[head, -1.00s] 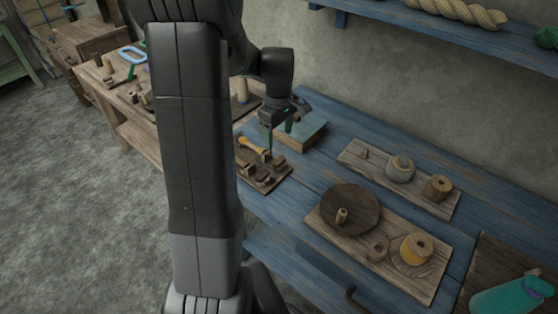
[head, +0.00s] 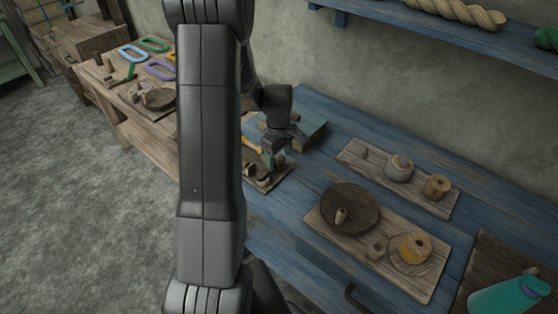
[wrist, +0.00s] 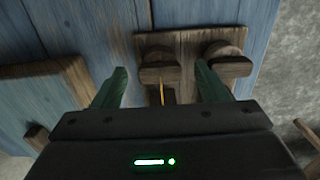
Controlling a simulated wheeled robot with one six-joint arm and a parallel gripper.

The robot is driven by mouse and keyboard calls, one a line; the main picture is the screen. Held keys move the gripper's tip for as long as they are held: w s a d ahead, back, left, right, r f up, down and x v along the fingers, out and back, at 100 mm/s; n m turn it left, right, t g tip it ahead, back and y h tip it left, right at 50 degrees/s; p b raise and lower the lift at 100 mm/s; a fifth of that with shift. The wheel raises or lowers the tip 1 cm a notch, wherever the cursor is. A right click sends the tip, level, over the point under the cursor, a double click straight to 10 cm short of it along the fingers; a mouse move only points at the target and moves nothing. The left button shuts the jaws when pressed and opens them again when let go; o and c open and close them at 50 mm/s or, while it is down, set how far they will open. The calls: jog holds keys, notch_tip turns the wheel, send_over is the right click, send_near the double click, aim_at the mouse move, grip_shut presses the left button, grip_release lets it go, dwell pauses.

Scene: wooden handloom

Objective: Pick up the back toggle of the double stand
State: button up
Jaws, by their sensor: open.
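In the wrist view two wooden toggles sit side by side on a wooden board, which I take as the double stand (wrist: 188,42). The left toggle (wrist: 158,72), farther from the table's front edge, lies between and just beyond my fingertips. The right toggle (wrist: 228,65) is outside the right finger. My gripper (wrist: 161,86) has two green fingers, spread apart with nothing clasped. In the head view my gripper (head: 275,161) is low over the small wooden board with several wooden pieces (head: 263,181), partly hiding them. Contact with a toggle cannot be told.
A blue-topped block (head: 308,130) stands behind the gripper; a wooden block (wrist: 50,100) is left in the wrist view. Boards with a dark disc (head: 350,208), a grey pot (head: 400,168) and spools lie to the right. Blue tabletop (head: 315,172) between is clear.

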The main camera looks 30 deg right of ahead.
jog(key=c, duration=1)
jog(key=shift+c, duration=0.2)
jog(key=shift+r, duration=0.1)
